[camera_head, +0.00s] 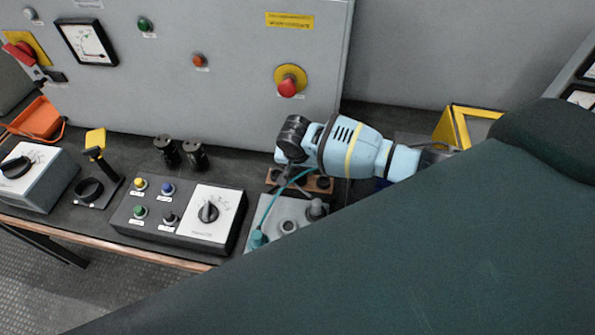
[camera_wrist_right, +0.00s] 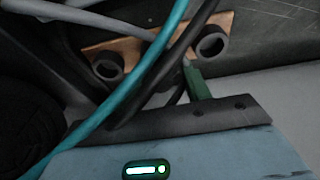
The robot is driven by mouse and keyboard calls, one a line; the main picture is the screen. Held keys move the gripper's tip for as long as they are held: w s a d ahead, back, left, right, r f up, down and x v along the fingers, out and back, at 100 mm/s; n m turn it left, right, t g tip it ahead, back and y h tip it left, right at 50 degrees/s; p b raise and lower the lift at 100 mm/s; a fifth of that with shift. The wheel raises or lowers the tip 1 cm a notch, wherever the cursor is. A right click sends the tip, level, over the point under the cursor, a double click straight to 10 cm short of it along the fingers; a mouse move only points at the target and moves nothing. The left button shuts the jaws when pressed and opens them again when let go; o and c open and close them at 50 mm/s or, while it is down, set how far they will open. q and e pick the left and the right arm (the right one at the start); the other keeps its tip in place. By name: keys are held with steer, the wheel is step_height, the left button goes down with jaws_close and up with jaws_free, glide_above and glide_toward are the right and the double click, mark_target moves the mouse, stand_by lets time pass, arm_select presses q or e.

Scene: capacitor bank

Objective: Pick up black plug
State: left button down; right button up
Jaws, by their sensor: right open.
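My right wrist (camera_head: 345,150), light blue with a yellow band, comes in above the back of the bench. Its gripper (camera_head: 285,158) is open, over a wooden strip (camera_head: 318,184); the fingertips are mostly hidden. In the right wrist view the strip (camera_wrist_right: 135,45) carries two black ring-shaped sockets (camera_wrist_right: 212,45) (camera_wrist_right: 108,66). A black cable (camera_wrist_right: 165,70) crosses near the gripper, beside a teal cable (camera_wrist_right: 120,105). I cannot make out a distinct black plug between the fingers. Two black cylindrical pieces (camera_head: 167,150) (camera_head: 195,156) stand upright by the cabinet. My left gripper is not in view.
A grey unit (camera_head: 290,215) with terminals stands below the wrist. A button box (camera_head: 180,214) with a dial, a stand with a yellow-topped handle (camera_head: 95,145) and an orange tray (camera_head: 38,118) are to the left. A grey cabinet (camera_head: 200,90) blocks the back. My dark arm hides the lower right.

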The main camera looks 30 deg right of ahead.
steer(key=shift+f, duration=0.3)
steer(key=shift+w, duration=0.1)
steer(key=shift+r, duration=0.1)
steer(key=shift+c, duration=0.2)
jaws_close()
